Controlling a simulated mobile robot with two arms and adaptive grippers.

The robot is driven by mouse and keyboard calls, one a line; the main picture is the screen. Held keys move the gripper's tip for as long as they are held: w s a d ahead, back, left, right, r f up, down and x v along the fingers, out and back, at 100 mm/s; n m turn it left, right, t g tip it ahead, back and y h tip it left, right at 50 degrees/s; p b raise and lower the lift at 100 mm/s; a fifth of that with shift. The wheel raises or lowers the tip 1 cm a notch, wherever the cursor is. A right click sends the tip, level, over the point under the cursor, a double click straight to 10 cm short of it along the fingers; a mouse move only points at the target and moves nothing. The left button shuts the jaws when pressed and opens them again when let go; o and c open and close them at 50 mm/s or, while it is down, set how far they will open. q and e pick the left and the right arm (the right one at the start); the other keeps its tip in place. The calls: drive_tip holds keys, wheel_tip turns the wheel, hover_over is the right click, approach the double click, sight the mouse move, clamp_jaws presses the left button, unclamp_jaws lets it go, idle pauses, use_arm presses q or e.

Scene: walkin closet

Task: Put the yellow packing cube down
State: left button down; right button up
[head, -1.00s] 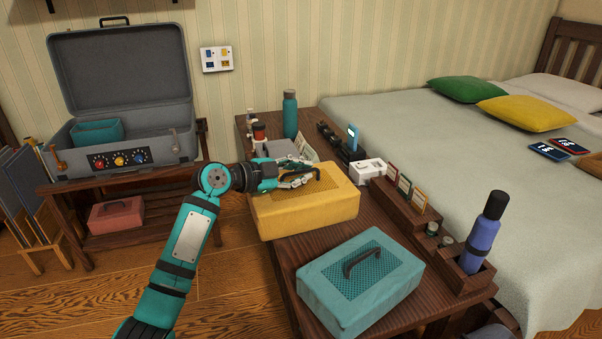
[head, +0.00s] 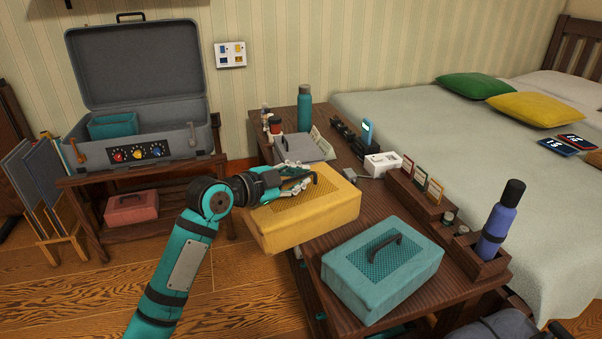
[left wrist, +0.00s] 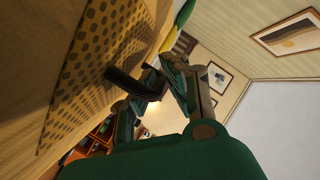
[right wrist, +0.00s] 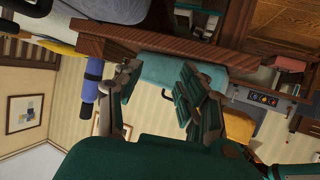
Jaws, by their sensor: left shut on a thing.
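The yellow packing cube (head: 300,218) has a mesh top and a dark handle. In the head view it is at the left edge of the dark wooden table (head: 390,200), with its left part out past the edge. I cannot tell whether its underside touches the table. My left gripper (head: 290,186) is shut on the cube's handle from the left. In the left wrist view the cube (left wrist: 60,60) fills the left side, with the handle (left wrist: 132,84) at the fingers. My right gripper (right wrist: 160,92) shows only in the right wrist view, open and empty.
A teal packing cube (head: 382,274) lies on the table's near end. A grey folded item (head: 303,149), a teal bottle (head: 304,108) and a blue bottle (head: 498,222) stand around the table. An open grey suitcase (head: 140,80) is on a rack at left. Bare floor (head: 240,285) lies between.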

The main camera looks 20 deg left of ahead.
use_arm(q)
drive_tip(key=s+r+n+t+y, duration=0.2)
drive_tip(key=s+n+y, duration=0.4)
drive_tip(key=s, duration=0.7)
drive_tip(key=shift+d+r+y, duration=0.3)
drive_tip(key=shift+r+y, duration=0.2)
drive_tip(key=shift+y, duration=0.2)
